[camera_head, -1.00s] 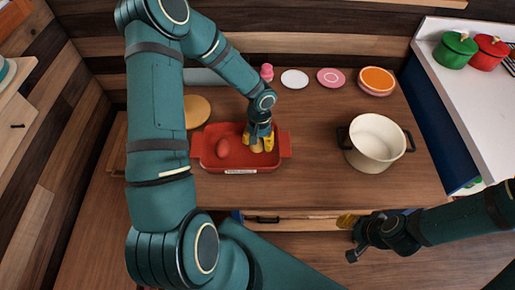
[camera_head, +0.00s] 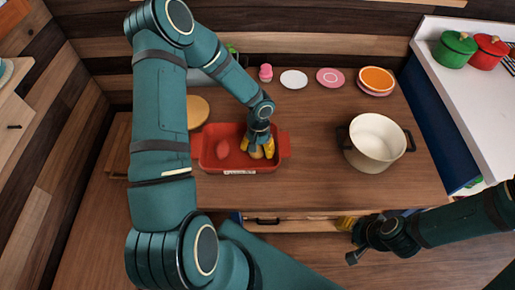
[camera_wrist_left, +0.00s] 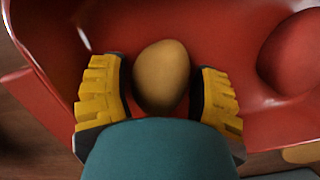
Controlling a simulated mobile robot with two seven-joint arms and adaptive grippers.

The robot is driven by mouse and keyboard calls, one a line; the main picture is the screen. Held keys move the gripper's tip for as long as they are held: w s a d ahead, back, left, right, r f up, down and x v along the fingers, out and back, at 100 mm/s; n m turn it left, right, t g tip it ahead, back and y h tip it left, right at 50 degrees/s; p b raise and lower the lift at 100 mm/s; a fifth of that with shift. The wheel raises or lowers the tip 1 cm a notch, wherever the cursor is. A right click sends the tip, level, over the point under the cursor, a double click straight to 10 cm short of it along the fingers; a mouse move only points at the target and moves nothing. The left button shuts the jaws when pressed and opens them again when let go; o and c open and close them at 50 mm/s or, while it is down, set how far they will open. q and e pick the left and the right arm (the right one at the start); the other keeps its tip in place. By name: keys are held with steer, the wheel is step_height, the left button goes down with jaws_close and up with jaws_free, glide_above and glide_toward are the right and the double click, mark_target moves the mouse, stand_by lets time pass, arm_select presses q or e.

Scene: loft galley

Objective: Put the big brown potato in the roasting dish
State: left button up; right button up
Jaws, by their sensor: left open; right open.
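The brown potato (camera_wrist_left: 162,75) lies in the red roasting dish (camera_wrist_left: 215,22), between the spread yellow fingers of my left gripper (camera_wrist_left: 160,92). In the head view the potato (camera_head: 257,155) is partly hidden under the left gripper (camera_head: 257,148), which reaches down into the dish (camera_head: 286,145). My right gripper (camera_head: 365,240) is open and empty, low at the right, in front of the counter.
A reddish potato-like item (camera_head: 221,148) lies in the dish's left part. A cream pot (camera_head: 375,140) stands to the right. A round board (camera_head: 197,110), pink item (camera_head: 266,72) and plates (camera_head: 294,79) are behind. Counter between dish and pot is clear.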

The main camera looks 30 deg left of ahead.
arm_select(q)
steer(key=shift+r, duration=0.1)
steer(key=shift+r, duration=0.3)
step_height(320, 180, up, 11)
steer(key=w+p, duration=0.1)
steer(key=p, duration=0.1)
steer(key=shift+w+a+r, duration=0.15)
steer(key=shift+w+a, duration=0.15)
steer(key=shift+s, duration=0.1)
